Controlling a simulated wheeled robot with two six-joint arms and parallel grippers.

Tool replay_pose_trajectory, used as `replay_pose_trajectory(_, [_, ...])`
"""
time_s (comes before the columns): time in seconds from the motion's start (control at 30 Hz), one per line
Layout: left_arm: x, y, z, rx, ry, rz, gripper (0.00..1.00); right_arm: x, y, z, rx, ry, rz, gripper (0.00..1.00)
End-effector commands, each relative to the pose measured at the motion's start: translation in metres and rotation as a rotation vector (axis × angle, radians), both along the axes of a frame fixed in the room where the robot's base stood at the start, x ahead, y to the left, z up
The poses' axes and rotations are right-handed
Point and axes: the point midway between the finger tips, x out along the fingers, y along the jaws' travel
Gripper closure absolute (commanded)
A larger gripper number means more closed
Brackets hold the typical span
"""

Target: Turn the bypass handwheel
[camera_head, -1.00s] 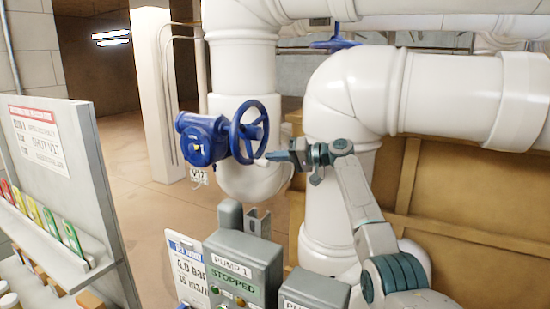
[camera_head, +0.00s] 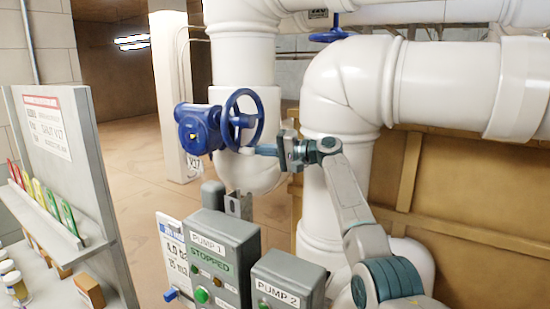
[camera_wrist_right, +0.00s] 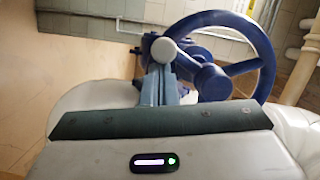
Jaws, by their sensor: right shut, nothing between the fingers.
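A blue handwheel (camera_head: 258,121) stands upright on a blue valve body (camera_head: 195,130) at the white vertical pipe. It also fills the upper right of the right wrist view (camera_wrist_right: 262,75). A pale round knob (camera_wrist_right: 164,49) sits at its rim and shows in the head view (camera_head: 246,150). My right gripper (camera_head: 258,149) is shut and empty, its fingertips right at the knob by the lower rim. In the wrist view its fingers (camera_wrist_right: 158,80) lie side by side just below the knob; whether they touch it I cannot tell. My left gripper is not in view.
A second blue handwheel (camera_head: 328,36) is on the pipes behind. Grey pump boxes (camera_head: 222,255) stand below my right arm. A board with a sign (camera_head: 46,127) and coloured tags is at left. Large white pipes (camera_head: 345,85) are close behind the arm.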

Motion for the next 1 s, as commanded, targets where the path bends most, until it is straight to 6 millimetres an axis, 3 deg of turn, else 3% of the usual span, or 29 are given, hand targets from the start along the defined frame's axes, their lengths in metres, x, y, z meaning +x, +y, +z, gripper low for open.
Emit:
replay_pose_trajectory(0.13, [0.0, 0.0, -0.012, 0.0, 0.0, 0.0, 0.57, -0.006, 0.012, 0.0, 0.0, -0.002, 0.004, 1.0])
replay_pose_trajectory(0.4, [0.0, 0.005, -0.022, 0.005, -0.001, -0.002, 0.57, -0.02, 0.022, 0.009, 0.155, 0.211, 0.006, 1.0])
replay_pose_trajectory(1.0, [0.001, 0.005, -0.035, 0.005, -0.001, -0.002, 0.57, -0.039, 0.036, 0.04, 0.155, 0.208, 0.004, 1.0])
